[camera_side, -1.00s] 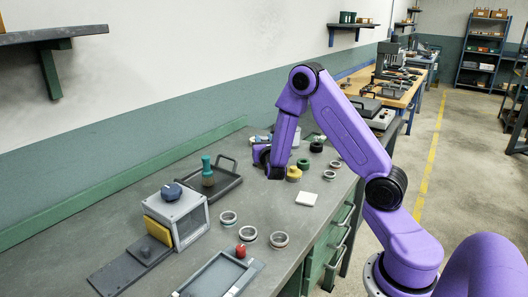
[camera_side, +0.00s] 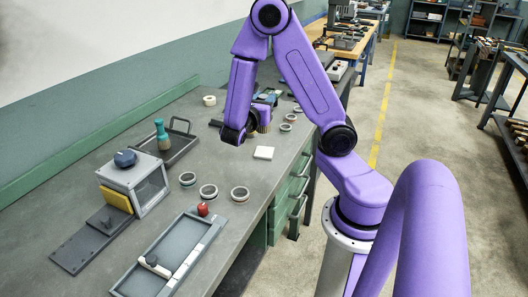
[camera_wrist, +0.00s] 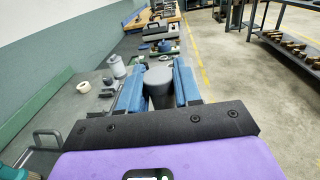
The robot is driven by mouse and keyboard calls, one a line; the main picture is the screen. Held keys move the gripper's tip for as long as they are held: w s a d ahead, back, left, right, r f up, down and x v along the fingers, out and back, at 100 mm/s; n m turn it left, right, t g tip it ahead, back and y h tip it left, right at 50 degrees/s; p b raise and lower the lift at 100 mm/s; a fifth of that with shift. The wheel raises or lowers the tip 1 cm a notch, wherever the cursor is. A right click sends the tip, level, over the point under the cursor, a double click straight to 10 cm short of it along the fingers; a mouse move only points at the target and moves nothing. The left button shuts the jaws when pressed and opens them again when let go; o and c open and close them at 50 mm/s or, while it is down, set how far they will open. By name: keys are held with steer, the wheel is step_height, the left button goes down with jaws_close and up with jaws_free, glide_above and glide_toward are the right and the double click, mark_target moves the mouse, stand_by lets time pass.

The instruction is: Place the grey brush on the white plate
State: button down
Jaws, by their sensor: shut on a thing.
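My gripper (camera_wrist: 159,88) is shut on the grey brush (camera_wrist: 158,75), whose rounded grey end stands up between the blue fingers in the wrist view. In the side view my gripper (camera_side: 250,118) hangs over the bench, and tan bristles (camera_side: 264,118) show beside it; the brush's grey part is mostly hidden there. The plate looks empty. I cannot make it out in the wrist view.
A teal brush (camera_side: 163,138) stands on a dark handled tray (camera_side: 184,141). A grey box with a blue knob (camera_side: 133,182) and several rings (camera_side: 208,191) lie nearer. A red-knobbed piece (camera_side: 202,210) is by a long tray (camera_side: 170,250). Bench around the plate is clear.

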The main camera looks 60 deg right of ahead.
steer(key=s+a+r+m+g, duration=0.1)
steer(key=s+a+m+g, duration=0.3)
steer(key=s, duration=0.5)
steer(key=w+d+f+g, duration=0.1)
steer(key=w+d+f, duration=0.8)
steer(key=w+f, duration=0.2)
steer(key=shift+w+d+f+n, duration=0.2)
steer(key=shift+d+f+n, duration=0.2)
steer(key=shift+f, duration=0.45)
steer(key=shift+f, duration=0.15)
steer(key=c, duration=0.8)
jaws_free()
